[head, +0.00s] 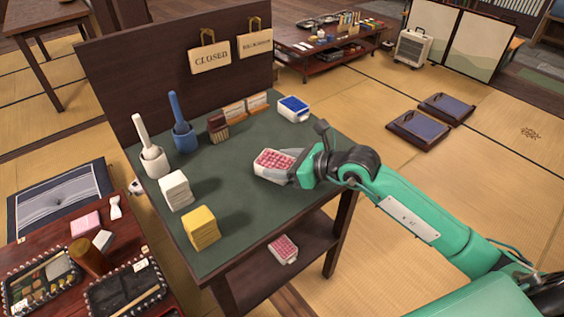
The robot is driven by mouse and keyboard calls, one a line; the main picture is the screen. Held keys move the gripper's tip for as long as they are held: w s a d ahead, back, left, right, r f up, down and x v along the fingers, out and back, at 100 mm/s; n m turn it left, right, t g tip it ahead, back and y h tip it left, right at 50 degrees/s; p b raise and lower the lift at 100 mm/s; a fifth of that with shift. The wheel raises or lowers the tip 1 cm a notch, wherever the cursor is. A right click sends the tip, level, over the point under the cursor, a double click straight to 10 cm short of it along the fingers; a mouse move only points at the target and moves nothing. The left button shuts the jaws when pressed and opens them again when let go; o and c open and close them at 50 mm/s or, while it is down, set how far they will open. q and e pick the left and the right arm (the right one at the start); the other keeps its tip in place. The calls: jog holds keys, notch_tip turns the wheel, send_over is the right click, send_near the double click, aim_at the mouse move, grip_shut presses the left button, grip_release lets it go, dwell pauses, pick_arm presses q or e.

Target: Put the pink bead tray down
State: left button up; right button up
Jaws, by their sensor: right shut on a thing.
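The pink bead tray (272,161), a white box with pink beads in its top, is at the right part of the green tabletop (240,205). My right gripper (290,172) comes in from the right and is shut on the tray's near right side. The tray looks level; I cannot tell whether its base touches the tabletop or is just above it. A second white tray with pink beads (284,248) is on the lower shelf below. My left gripper is out of view.
A blue bead tray (293,107) stands at the back right. Mortars with a white pestle (142,134) and a blue pestle (176,108), a white stack (175,190) and a yellow stack (201,228) stand left. The tabletop's middle and front are clear. A dark panel (150,70) rises behind.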

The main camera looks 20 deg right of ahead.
jog(key=o, duration=1)
jog(key=shift+o, duration=0.2)
jog(key=shift+r, duration=0.15)
jog(key=shift+s+d+r, duration=0.1)
jog(key=shift+s+d, duration=0.05)
jog(key=v, duration=1)
jog(key=shift+s+d+r, duration=0.35)
jog(key=shift+s+d, duration=0.1)
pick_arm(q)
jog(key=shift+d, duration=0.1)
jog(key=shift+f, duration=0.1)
pick_arm(e)
jog(key=shift+s, duration=0.1)
